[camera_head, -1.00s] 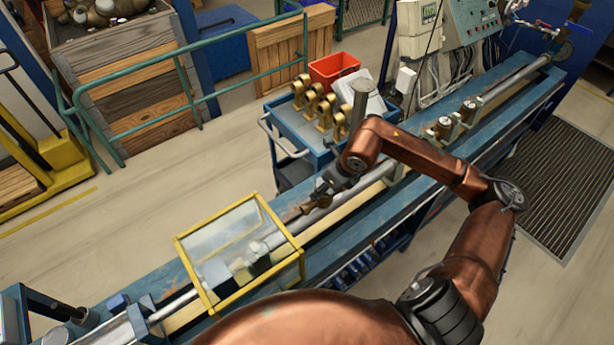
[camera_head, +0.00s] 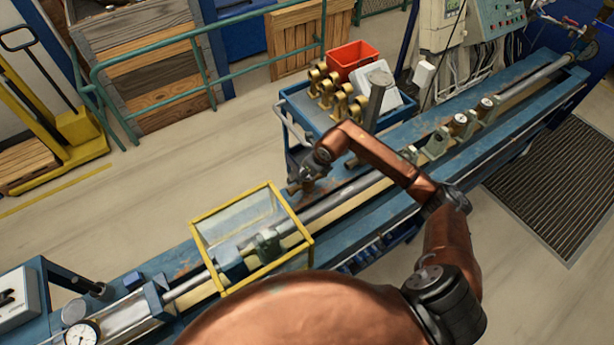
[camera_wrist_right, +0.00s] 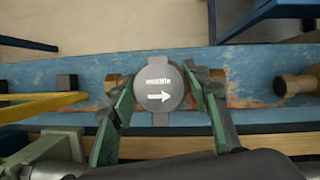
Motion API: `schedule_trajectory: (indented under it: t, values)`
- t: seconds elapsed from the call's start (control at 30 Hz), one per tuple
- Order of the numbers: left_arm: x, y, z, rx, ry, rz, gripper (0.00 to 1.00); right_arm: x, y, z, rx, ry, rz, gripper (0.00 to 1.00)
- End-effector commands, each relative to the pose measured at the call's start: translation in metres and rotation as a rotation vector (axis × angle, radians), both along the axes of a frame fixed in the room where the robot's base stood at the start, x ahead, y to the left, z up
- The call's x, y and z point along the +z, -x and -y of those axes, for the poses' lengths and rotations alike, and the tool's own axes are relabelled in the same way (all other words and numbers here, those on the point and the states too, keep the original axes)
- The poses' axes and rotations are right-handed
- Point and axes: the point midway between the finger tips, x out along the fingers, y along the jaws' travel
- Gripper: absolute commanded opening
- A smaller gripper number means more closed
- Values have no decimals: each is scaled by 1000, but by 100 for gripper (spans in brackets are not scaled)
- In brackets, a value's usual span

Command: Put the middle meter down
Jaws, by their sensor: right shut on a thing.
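The middle meter (camera_wrist_right: 159,88) has a round grey lid marked "middle" with a white arrow pointing right, and brass ends on both sides. My right gripper (camera_wrist_right: 165,100) is shut on it, with green-sided fingers at its left and right. In the head view, my right gripper (camera_head: 307,174) is over the back strip of the blue bench (camera_head: 440,108), behind the rail, and mostly hides the meter. A brass end (camera_head: 293,188) shows at its left. I cannot tell whether the meter touches the bench. My left gripper is not in view.
A yellow-framed clear box (camera_head: 252,238) stands left of the gripper. Another brass piece (camera_wrist_right: 297,84) lies right of the meter. Several brass meters (camera_head: 335,95) and a red bin (camera_head: 352,58) are on the cart behind. Two more meters (camera_head: 459,119) stand farther right along the bench.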

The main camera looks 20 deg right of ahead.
Motion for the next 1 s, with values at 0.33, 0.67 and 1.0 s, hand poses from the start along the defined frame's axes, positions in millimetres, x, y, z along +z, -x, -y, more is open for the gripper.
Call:
schedule_trajectory:
  t: [0.33, 0.67, 1.0]
  values:
    - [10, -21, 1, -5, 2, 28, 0, -18, -1, 0, 0, -1, 4, 0]
    - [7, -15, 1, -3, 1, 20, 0, -22, 1, 1, -1, 1, -1, 54]
    - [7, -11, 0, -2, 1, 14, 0, -21, 1, 1, -1, 0, -1, 61]
